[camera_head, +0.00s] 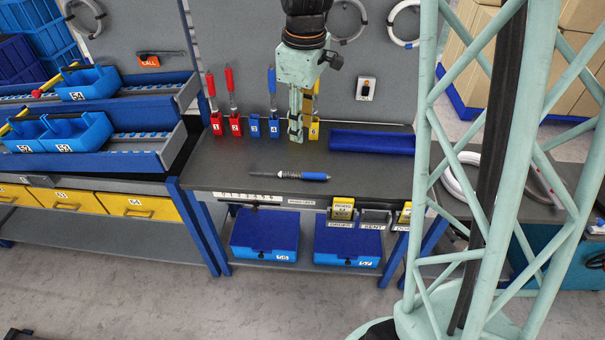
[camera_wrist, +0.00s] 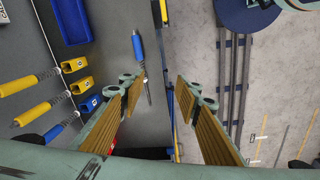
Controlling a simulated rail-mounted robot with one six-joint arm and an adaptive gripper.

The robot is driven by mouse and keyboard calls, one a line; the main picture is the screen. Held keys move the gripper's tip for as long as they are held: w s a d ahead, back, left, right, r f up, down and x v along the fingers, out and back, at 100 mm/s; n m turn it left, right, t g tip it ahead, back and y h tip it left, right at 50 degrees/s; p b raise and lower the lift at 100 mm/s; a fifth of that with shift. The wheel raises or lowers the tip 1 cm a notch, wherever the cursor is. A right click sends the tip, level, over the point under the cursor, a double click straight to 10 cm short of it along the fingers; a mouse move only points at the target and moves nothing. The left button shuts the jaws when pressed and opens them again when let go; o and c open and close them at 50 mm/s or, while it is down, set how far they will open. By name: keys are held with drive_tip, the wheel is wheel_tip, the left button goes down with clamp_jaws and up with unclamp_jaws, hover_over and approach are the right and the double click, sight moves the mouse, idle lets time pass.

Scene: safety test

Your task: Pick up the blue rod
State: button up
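A rod with a blue handle (camera_head: 314,176) and dark grey shaft lies flat on the dark worktop, handle to the right. It also shows in the wrist view (camera_wrist: 138,50), lying beyond my fingertips and nearer the left one. A second blue-handled rod (camera_head: 272,82) stands upright in a blue holder marked 4. My gripper (camera_head: 295,137) hangs above the worktop, behind the lying rod in the head view. In the wrist view my gripper (camera_wrist: 158,92) has its two fingers spread wide, with nothing between them.
Red holders (camera_head: 236,124) with red-handled rods, a blue holder (camera_head: 255,127) with no rod showing, and a yellow holder (camera_head: 313,130) line the worktop's back. A blue tray (camera_head: 372,142) sits at right. The worktop (camera_head: 235,168) is clear around the lying rod.

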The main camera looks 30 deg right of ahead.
drive_tip(key=w+d+f+n+p, duration=0.1)
drive_tip(key=w+d+f+p, duration=0.1)
drive_tip(key=f, duration=0.5)
drive_tip(key=w+d+f+n+g+p, duration=0.1)
drive_tip(key=w+d+f+n, duration=0.1)
drive_tip(key=w+d+f, duration=0.3)
drive_tip(key=shift+d+f+p, duration=0.2)
drive_tip(key=shift+f+p, duration=0.15)
drive_tip(key=shift+f, duration=0.75)
drive_tip(key=shift+s+f, duration=0.1)
hover_over(312, 174)
drive_tip(key=shift+a+f, duration=0.1)
drive_tip(key=shift+f, duration=4.1)
drive_tip(key=shift+f+b, duration=0.1)
drive_tip(key=shift+b, duration=0.2)
drive_tip(key=shift+f, duration=2.5)
drive_tip(key=shift+c, duration=0.4)
drive_tip(key=c, duration=0.9)
